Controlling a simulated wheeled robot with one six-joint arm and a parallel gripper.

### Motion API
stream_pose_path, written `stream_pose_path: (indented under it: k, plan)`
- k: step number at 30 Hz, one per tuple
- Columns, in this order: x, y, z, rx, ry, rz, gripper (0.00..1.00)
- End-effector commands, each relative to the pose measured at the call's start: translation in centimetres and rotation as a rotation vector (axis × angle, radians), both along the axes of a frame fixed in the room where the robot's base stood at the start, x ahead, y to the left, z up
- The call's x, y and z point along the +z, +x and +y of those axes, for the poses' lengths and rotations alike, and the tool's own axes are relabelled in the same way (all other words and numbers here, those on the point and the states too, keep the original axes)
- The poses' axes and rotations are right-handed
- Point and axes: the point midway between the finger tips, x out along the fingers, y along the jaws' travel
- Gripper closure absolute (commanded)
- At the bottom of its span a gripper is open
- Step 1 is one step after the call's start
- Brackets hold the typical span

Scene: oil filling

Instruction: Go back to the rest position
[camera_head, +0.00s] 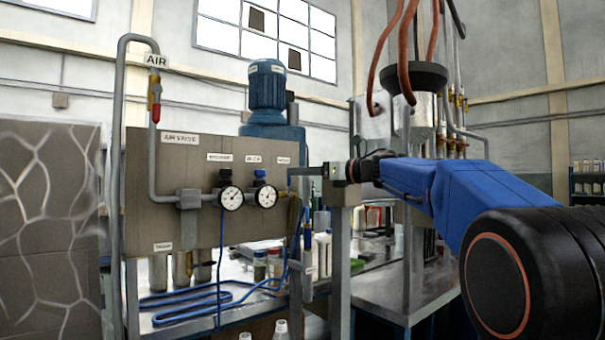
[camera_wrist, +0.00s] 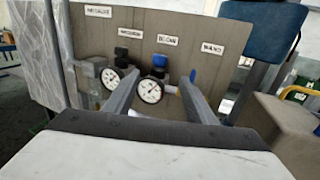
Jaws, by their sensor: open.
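My gripper (camera_head: 294,172) is at the end of my blue arm, beside the right edge of the brown valve panel (camera_head: 150,215) in the head view. In the wrist view my gripper (camera_wrist: 159,80) shows two grey fingers spread apart, with nothing held between them. They point toward the panel (camera_wrist: 140,45) and its two round gauges. One gauge (camera_wrist: 150,91) appears between the fingers and another gauge (camera_wrist: 111,79) left of them. A blue knob (camera_wrist: 193,75) appears near the right fingertip. Contact with the panel cannot be told.
A red-handled air valve (camera_head: 155,103) hangs on a grey pipe at the left. A blue motor (camera_head: 267,85) stands behind the panel. A blue hose (camera_head: 185,300) lies coiled on the bench below. A metal tank with red hoses (camera_head: 412,78) stands behind my arm.

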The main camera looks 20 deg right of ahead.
Motion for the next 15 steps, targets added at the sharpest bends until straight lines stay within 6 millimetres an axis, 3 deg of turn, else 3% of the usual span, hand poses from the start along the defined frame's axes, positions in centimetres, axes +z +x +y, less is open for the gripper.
stream_pose_path:
  k: [8,11,15]
  plan:
    - [0.2,-0.1,0.1,-0.01,0.023,0.003,0.49]
    - [0.9,-0.6,0.2,-0.055,0.124,0.015,0.49]
    - [1.9,-2.1,-0.3,-0.177,0.42,0.066,0.49]
